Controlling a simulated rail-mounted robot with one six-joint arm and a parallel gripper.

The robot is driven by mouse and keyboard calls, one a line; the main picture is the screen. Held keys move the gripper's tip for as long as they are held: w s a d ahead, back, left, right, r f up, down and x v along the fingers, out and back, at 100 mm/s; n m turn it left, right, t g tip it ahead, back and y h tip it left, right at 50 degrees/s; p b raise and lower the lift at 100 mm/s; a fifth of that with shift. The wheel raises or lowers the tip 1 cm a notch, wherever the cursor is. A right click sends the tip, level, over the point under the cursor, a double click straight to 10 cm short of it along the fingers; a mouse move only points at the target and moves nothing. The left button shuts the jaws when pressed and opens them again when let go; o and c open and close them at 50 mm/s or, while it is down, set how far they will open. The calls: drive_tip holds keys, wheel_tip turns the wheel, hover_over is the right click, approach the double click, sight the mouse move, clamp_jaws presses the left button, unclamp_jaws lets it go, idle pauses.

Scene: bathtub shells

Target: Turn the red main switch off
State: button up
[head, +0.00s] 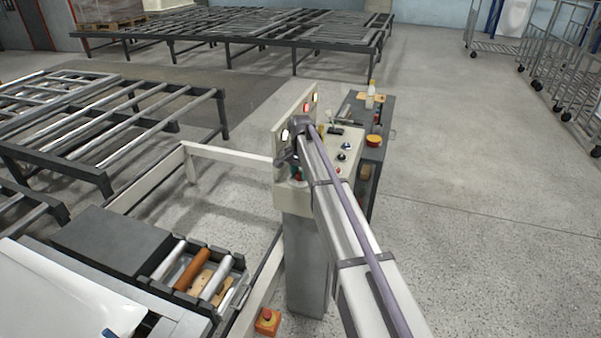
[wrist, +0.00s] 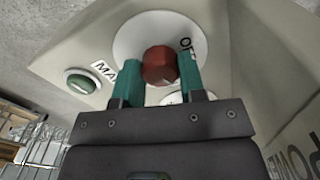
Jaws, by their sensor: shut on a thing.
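In the wrist view the red main switch (wrist: 159,65) sits on a round white plate (wrist: 130,42) on the cream control panel. Its label is partly hidden; the letters "MA" show at its left and "O" at its upper right. My gripper (wrist: 158,80) has its two green fingers on either side of the red knob, shut on it. In the head view my arm reaches to the control box (head: 292,200), and my gripper (head: 297,172) is small at its front face. The red switch is hidden there.
A green button (wrist: 82,81) sits left of the switch. Lit lamps (head: 306,107) and other knobs (head: 344,156) are on the box. A dark bench (head: 386,125) with bottles and tools stands behind it. A red emergency button (head: 267,318) is on the floor-side frame. Roller tables (head: 120,120) lie left.

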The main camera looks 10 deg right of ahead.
drive_tip(key=n, duration=1.3)
idle(0.5)
drive_tip(key=o, duration=0.9)
wheel_tip(320, 180, up, 11)
drive_tip(key=p, duration=1.1)
drive_tip(key=shift+f, duration=0.1)
